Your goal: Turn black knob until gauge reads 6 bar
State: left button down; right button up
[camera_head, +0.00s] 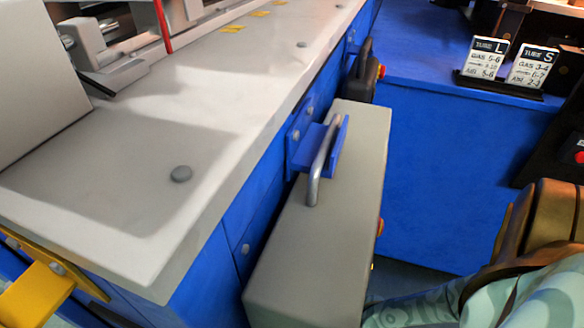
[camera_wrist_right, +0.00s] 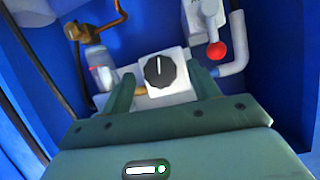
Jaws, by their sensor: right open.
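The black knob (camera_wrist_right: 160,72) is round with a white pointer line that points nearly straight up. It sits on a white square block (camera_wrist_right: 178,58) in the right wrist view. My right gripper (camera_wrist_right: 165,76) has two green fingers, spread apart, one on each side of the block in the picture. The knob shows between them; I cannot tell how far off it is, and no contact is visible. No gauge face can be made out in either view. In the head view, the knob and my right gripper's fingers do not show. My left gripper is not in view.
A red ball-ended lever (camera_wrist_right: 217,50) and a bent grey pipe (camera_wrist_right: 236,62) are right of the knob. A brass fitting (camera_wrist_right: 76,32) is at left. In the head view, a grey case (camera_head: 330,220) stands beside the bench (camera_head: 110,235); tube cards (camera_head: 531,66) stand on the blue surface.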

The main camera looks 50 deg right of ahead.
jog(key=shift+x, duration=0.85)
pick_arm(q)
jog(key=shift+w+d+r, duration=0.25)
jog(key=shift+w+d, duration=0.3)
pick_arm(e)
jog(key=shift+r, duration=0.1)
jog(key=c, duration=1)
